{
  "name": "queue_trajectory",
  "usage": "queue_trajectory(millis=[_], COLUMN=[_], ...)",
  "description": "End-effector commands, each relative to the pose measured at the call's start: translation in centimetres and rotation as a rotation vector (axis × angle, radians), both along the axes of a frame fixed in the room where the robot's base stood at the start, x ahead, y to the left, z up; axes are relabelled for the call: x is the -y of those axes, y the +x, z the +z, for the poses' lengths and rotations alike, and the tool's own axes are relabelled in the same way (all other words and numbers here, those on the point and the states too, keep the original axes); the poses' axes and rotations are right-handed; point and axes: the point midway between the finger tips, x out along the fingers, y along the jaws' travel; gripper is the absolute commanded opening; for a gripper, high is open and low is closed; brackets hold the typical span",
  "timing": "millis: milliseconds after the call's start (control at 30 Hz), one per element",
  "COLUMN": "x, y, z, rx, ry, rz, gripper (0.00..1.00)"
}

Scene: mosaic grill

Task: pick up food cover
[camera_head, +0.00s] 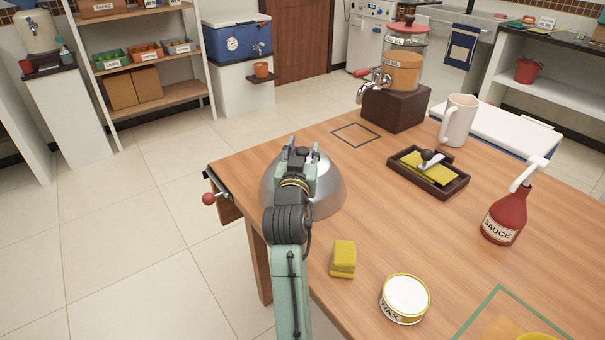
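The food cover (327,186) is a shiny silver dome on the wooden table near its left corner. My arm reaches up from the bottom of the view, and my gripper (303,152) is over the top of the dome. The arm and gripper hide the middle of the cover and any handle on it. The fingertips are hidden or too small to tell, so I cannot see whether they touch the cover or are closed.
On the table (380,240) are a yellow sponge (343,258), a wax tin (405,298), a red sauce bottle (506,216), a dark tray (428,172), a mug (458,120) and a drink dispenser (404,70). A red-knobbed lever (209,198) sticks out at the left edge.

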Motion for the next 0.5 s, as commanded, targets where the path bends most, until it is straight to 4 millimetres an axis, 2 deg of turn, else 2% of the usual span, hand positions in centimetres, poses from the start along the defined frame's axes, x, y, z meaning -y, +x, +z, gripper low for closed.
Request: queue_trajectory(millis=[67, 500], x=[-0.01, -0.01], y=[-0.01, -0.02], z=[0.0, 0.0], rx=[0.0, 0.0], ry=[0.0, 0.0], rz=[0.0, 0.0], gripper=[0.29, 0.0])
